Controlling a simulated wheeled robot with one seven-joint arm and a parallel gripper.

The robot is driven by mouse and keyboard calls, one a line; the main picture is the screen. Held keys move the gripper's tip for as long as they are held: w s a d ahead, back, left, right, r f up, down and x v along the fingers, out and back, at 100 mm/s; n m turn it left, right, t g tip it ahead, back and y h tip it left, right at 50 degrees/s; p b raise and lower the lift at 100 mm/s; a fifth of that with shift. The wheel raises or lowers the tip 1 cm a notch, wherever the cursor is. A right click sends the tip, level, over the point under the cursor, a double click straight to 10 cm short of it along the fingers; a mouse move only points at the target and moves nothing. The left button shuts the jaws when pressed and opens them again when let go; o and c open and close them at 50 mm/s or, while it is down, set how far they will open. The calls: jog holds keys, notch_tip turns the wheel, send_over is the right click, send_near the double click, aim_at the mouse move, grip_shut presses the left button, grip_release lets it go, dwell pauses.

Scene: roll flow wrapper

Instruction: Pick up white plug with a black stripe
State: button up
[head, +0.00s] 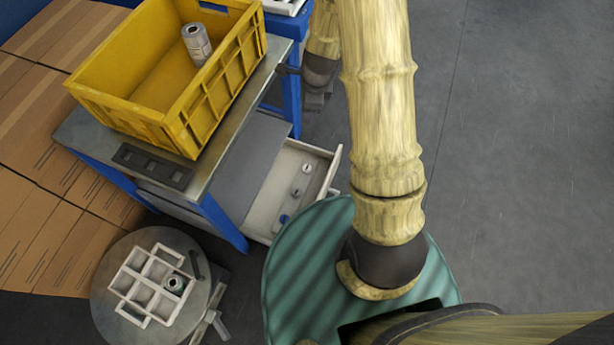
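An open drawer (325,172) under the worktable holds several small round parts. One is a whitish part (306,168) at the far end, one is a small part with a dark mark (296,194) in the middle, and one is a bluish part (284,219) at the near end. They are too small to tell which is the white plug with a black stripe.
A yellow crate (140,125) with a grey cylinder (196,45) stands on the worktable (75,135). A dark strip (152,167) lies at its near edge. A round stool (108,300) bears a white divided tray (150,262) with a dark-and-white round part (176,283). Cardboard boxes (40,110) stand left.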

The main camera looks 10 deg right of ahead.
jog(key=w+f+m+b, duration=0.1)
jog(key=f+m+b, duration=0.5)
jog(key=f, duration=0.9)
jog(key=w+d+f+m+b, duration=0.1)
jog(key=f+m+b, duration=0.5)
jog(key=f, duration=0.9)
jog(key=shift+w+d+m+b, duration=0.3)
jog(key=shift+w+b, duration=0.35)
jog(key=shift+b, duration=0.6)
jog(key=shift+f, duration=0.2)
jog(key=b, duration=0.7)
send_over(307, 168)
jog(key=x, duration=0.4)
jog(key=s+x, duration=0.1)
jog(key=x, duration=0.2)
jog(key=s+d+x, duration=0.1)
jog(key=x, duration=0.3)
jog(key=shift+s+d+f, duration=0.1)
jog(key=shift+s+f, duration=0.1)
jog(key=shift+f, duration=0.35)
jog(key=b+x, duration=0.4)
jog(key=x, duration=0.1)
jog(key=shift+s+f+b, duration=0.2)
jog(key=shift+s+b, duration=0.1)
jog(key=shift+s, duration=0.05)
